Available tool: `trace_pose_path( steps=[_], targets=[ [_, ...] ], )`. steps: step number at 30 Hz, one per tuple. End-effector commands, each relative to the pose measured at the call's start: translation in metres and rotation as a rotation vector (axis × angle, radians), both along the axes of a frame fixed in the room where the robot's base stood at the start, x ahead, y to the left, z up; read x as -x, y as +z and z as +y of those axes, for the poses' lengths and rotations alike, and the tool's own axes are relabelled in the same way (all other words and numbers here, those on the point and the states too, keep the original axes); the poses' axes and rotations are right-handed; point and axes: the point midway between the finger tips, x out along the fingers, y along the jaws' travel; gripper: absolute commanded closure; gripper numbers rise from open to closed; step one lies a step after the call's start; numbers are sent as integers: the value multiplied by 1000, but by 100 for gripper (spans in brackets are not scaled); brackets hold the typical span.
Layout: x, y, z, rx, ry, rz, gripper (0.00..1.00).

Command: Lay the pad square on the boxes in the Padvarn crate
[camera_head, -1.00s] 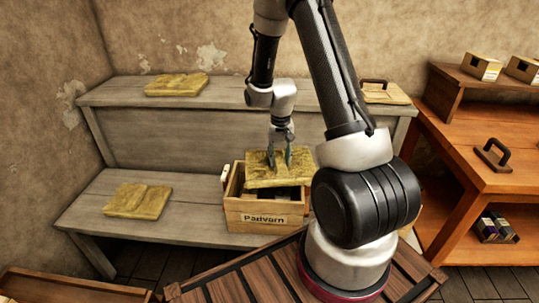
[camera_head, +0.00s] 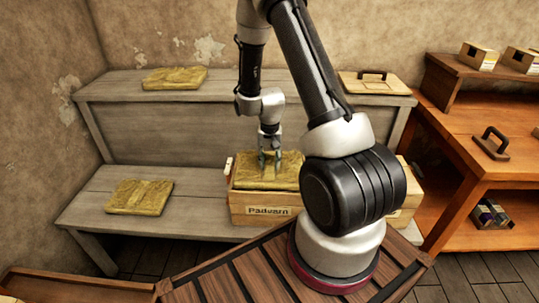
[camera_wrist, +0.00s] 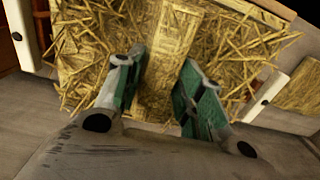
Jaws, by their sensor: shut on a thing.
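The Padvarn crate (camera_head: 238,211) is a light wooden box standing on the lower grey bench. My gripper (camera_head: 270,163) points down over it and is shut on the straw-coloured pad (camera_head: 254,181). The pad lies across the crate's mouth, roughly in line with its walls, and covers the boxes inside. In the wrist view my gripper's fingers (camera_wrist: 158,95) stand on both sides of a raised band along the middle of the pad (camera_wrist: 240,50). Whether the pad rests on the boxes I cannot tell. My arm hides the crate's right end.
Similar pads lie on the upper bench (camera_head: 175,78) and on the lower bench at left (camera_head: 139,197). A board with a dark handle (camera_head: 372,84) lies on the upper bench. Another light crate (camera_head: 404,213) shows behind my arm. An orange table (camera_head: 462,150) stands at right.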

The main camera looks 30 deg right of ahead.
Motion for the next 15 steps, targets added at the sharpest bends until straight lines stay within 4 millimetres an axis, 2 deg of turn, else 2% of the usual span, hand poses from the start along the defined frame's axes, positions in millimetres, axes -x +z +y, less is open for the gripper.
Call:
trace_pose_path(
  steps=[9, 15],
  targets=[
    [0, -35, 0, 0, 0, 1, 93],
    [0, -51, 0, -1, 0, 1, 93]
  ],
)
